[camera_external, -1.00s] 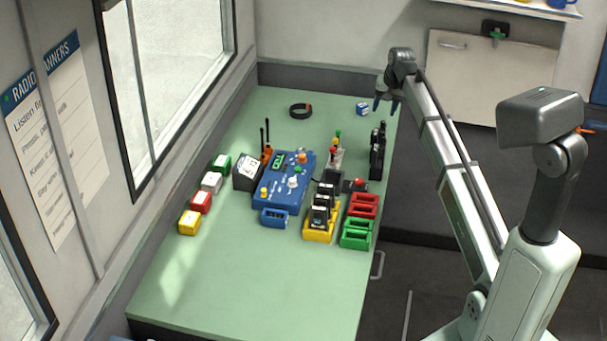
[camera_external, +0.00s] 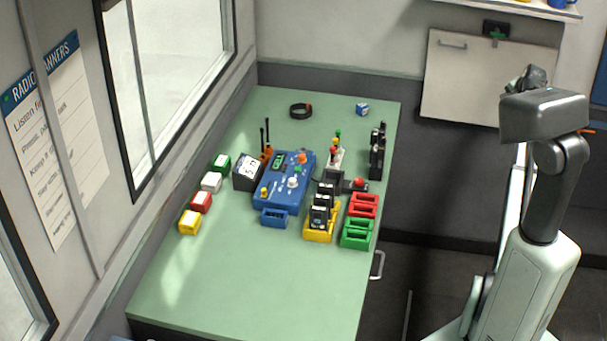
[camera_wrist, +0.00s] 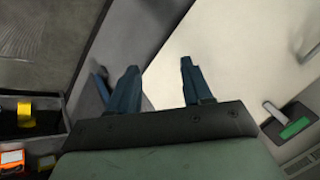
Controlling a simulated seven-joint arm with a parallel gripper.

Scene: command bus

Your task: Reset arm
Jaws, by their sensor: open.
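My gripper (camera_wrist: 158,82) shows in the wrist view with its two dark blue fingers apart and nothing between them. In the external view my arm is folded up at the right, off the table, and its head hides most of the gripper end. The green table (camera_external: 220,285) stands clear of my arm. On it are a blue console (camera_external: 283,190), a yellow holder (camera_external: 319,236) with black radios, and red (camera_external: 364,205) and green (camera_external: 357,232) holders.
Small coloured boxes line the table's left side, such as a yellow box (camera_external: 189,222). A black ring (camera_external: 301,111) and a blue-white cube (camera_external: 362,109) lie at the back. A pale panel (camera_external: 480,85) is on the wall behind my arm. The table's front is clear.

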